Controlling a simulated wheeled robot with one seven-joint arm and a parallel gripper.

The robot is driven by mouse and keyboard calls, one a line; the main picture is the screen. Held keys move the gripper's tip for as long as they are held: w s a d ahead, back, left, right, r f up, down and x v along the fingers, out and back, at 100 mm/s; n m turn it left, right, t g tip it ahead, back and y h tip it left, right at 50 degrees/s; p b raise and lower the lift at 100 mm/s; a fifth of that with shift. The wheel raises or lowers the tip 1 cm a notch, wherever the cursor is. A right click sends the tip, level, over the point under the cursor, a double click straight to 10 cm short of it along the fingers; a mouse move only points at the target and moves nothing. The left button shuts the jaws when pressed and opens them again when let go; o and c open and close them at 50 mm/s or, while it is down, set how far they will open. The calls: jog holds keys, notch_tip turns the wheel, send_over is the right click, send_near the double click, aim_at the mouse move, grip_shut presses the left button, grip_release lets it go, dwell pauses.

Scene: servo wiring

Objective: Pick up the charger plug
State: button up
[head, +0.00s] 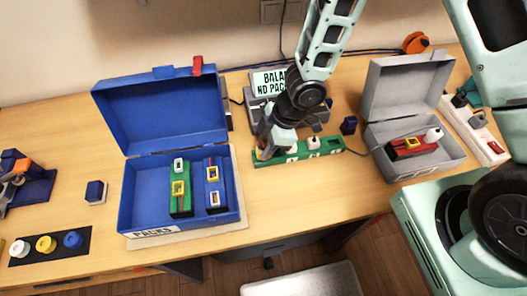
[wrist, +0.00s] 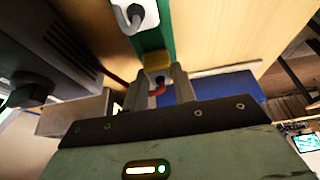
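My gripper (head: 268,152) is low over the left end of a green strip (head: 328,146) at the back middle of the bench. In the wrist view my two fingers (wrist: 158,82) stand apart on either side of a small yellow piece (wrist: 157,61) with a red bit below it. Whether they press on it is not clear. A white plug (head: 314,142) sits on the strip; a white plug with a grey cord (wrist: 133,14) shows in the wrist view. I cannot tell for sure which piece is the charger plug.
An open blue case (head: 127,210) with green and blue packs stands left. An open grey case (head: 383,163) with a red pack (head: 408,148) stands right, near a white power strip (head: 487,147). A grey device with a sign (head: 270,83) is behind my gripper. Front bench is clear between the cases.

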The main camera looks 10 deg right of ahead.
jog(key=c, duration=0.3)
jog(key=shift+c, duration=0.2)
notch_tip(320, 180, up, 10)
jog(key=p, duration=0.5)
jog(key=shift+d, duration=0.1)
